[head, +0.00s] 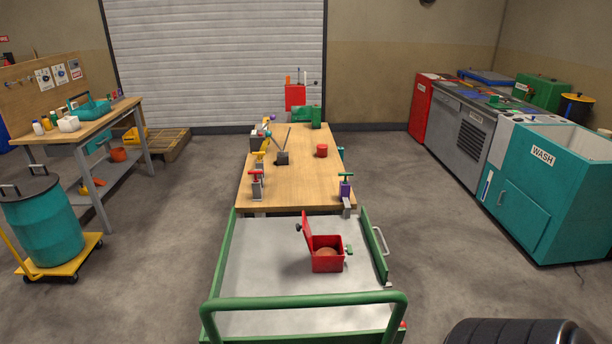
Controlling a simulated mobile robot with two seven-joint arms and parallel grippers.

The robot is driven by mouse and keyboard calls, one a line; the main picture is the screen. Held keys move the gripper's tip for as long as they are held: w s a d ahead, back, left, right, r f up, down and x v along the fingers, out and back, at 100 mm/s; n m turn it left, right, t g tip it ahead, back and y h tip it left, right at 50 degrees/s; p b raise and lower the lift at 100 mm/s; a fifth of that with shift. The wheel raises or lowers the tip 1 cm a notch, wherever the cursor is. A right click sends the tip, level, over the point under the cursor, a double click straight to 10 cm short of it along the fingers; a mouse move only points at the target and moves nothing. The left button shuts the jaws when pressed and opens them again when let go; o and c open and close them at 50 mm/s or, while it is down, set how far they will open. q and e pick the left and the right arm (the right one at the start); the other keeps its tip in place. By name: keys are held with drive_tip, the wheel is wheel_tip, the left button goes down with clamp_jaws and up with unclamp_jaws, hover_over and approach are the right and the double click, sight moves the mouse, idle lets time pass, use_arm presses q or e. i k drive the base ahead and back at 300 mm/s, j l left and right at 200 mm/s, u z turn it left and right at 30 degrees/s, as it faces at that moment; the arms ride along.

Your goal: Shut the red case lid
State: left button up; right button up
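A small red case (327,265) stands on the grey deck of a green-framed cart in the lower middle of the head view. Its red lid (307,229) stands up at the case's left side, so the case is open. Something brownish lies inside the case. A small green part sticks out at its right side, and a dark knob shows by the lid's upper left. Neither of my grippers is in view.
The cart (250,263) has a green handle bar (303,300) in front. A wooden table (315,180) with clamps stands behind it. A tyre (520,333) lies at lower right, and a teal drum (43,222) stands at left.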

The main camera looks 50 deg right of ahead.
sight(305, 227)
drive_tip(key=i+j+z, duration=0.15)
drive_tip(key=z, duration=0.25)
drive_tip(key=i+j+z, duration=0.15)
drive_tip(key=z, duration=0.25)
drive_tip(key=i+j+z, duration=0.1)
drive_tip(key=j+z, duration=0.3)
drive_tip(key=i+j+z, duration=0.1)
drive_tip(key=z, duration=0.35)
drive_tip(key=j+z, duration=0.4)
